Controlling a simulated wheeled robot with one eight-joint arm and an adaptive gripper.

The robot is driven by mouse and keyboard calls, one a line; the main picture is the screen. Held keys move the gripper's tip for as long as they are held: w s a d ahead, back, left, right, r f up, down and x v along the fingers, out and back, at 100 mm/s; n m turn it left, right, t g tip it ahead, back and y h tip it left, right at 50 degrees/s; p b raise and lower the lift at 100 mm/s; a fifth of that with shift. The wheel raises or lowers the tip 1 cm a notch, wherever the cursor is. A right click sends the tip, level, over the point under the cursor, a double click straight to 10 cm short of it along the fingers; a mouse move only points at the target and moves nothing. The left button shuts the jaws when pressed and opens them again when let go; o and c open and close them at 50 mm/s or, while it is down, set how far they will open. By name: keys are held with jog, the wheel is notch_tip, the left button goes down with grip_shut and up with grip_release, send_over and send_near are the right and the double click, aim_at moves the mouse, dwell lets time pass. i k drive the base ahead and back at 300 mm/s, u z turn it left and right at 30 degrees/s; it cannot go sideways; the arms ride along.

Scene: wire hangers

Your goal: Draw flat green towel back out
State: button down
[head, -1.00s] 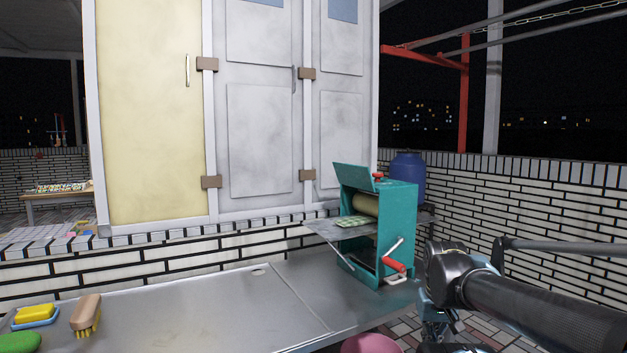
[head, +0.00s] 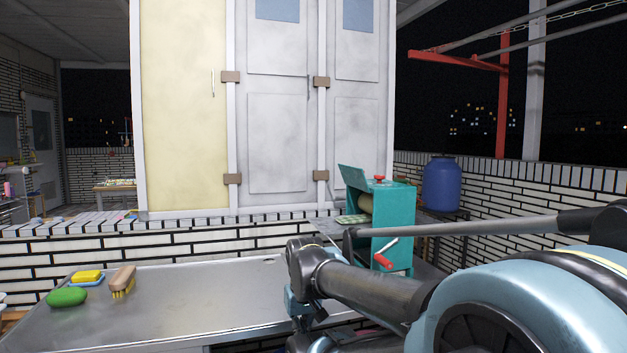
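A teal hand-cranked roller press (head: 393,222) stands at the right end of the metal counter, with a red knob on top and a red-handled crank (head: 383,261) on its front. A flat, pale green patterned towel (head: 352,219) lies on the press's left tray, its edge at the cream roller (head: 366,202). How far it reaches between the rollers is hidden. My arm crosses the lower right of the view, in front of the press's lower part. Its end is low, around the counter's front edge, and the gripper fingers cannot be made out.
A green oval thing (head: 67,297), a yellow sponge on a blue dish (head: 87,277) and a wooden brush (head: 122,280) lie at the counter's left. The counter's middle (head: 210,290) is clear. A blue barrel (head: 441,185) stands behind the press.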

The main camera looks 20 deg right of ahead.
aim_at(363, 218)
jog(key=u, duration=1.7)
jog(key=k, duration=2.7)
jog(key=z, duration=1.2)
jog(key=i, duration=1.05)
